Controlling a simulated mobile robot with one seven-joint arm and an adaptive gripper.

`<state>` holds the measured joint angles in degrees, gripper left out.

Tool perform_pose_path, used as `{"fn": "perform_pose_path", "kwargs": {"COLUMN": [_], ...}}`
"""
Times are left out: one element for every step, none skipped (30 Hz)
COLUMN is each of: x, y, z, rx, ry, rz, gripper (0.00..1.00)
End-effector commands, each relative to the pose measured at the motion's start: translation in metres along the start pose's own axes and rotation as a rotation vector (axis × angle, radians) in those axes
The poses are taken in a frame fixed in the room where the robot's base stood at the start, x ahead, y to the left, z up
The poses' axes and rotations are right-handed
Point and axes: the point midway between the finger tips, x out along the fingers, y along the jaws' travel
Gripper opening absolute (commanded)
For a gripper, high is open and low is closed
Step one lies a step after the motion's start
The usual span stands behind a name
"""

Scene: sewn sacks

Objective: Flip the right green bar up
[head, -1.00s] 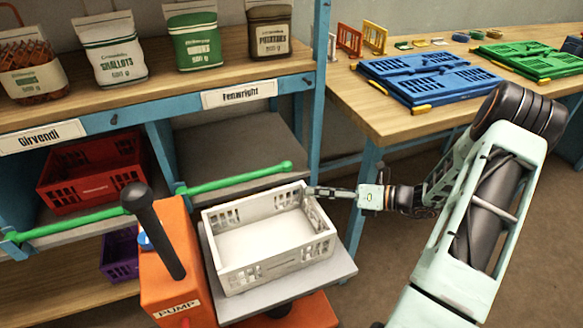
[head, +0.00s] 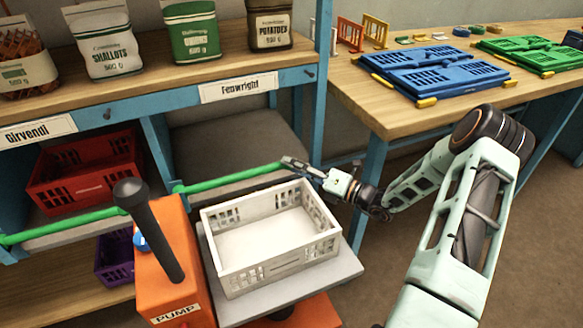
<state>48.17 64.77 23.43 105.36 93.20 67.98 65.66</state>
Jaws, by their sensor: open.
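The right green bar (head: 230,178) lies nearly level across the front of the shelf bay under the Fenwright label, its left end at the middle post. My gripper (head: 287,164) is at the bar's right end, with its fingertips overlapping that end in the picture. Its jaws are open; whether they touch the bar or sit around it is too small to tell. The bar's right tip is hidden by the fingers. A second green bar (head: 62,225) crosses the left bay in front of a red crate (head: 85,170).
A white crate (head: 270,272) sits on the orange pump lift's grey platform (head: 347,268), just below my gripper. A black lift handle (head: 150,230) stands at left. The blue right post (head: 321,90) is close to my gripper. Sacks (head: 192,32) stand on the shelf above.

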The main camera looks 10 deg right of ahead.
Motion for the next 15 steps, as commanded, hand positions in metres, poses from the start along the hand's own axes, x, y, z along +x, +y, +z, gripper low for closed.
{"fn": "perform_pose_path", "kwargs": {"x": [0.0051,0.0071,0.0092,0.0104,0.0113,0.012,0.0124,0.0125,0.0125,0.0125,0.0124,0.0124,0.0124,0.0124,0.0123], "y": [-0.0004,-0.0003,-0.0002,-0.0002,-0.0001,0.0,0.0001,0.0001,0.0002,0.0003,0.0003,0.0003,0.0003,0.0003,0.0003], "z": [-0.0008,-0.0006,-0.0002,0.0001,0.0003,0.0004,0.0005,0.0005,0.0005,0.0006,0.0005,0.0005,0.0004,0.0004,0.0003], "rx": [-0.001,-0.001,-0.001,-0.001,-0.001,-0.001,-0.001,-0.001,-0.001,-0.001,-0.001,-0.001,-0.001,-0.001,-0.001], "ry": [0.002,0.001,0.0,0.0,0.0,-0.001,-0.001,-0.001,-0.001,-0.001,0.0,0.0,0.0,0.0,0.0], "rz": [0.001,0.001,0.001,0.0,0.0,0.0,0.0,0.0,0.0,0.0,0.0,0.0,0.0,0.0,0.0], "gripper": [0.47,0.47,0.47,0.47,0.47,0.47,0.47,0.47,0.47,0.47,0.47,0.47,0.47,0.44,0.4]}}
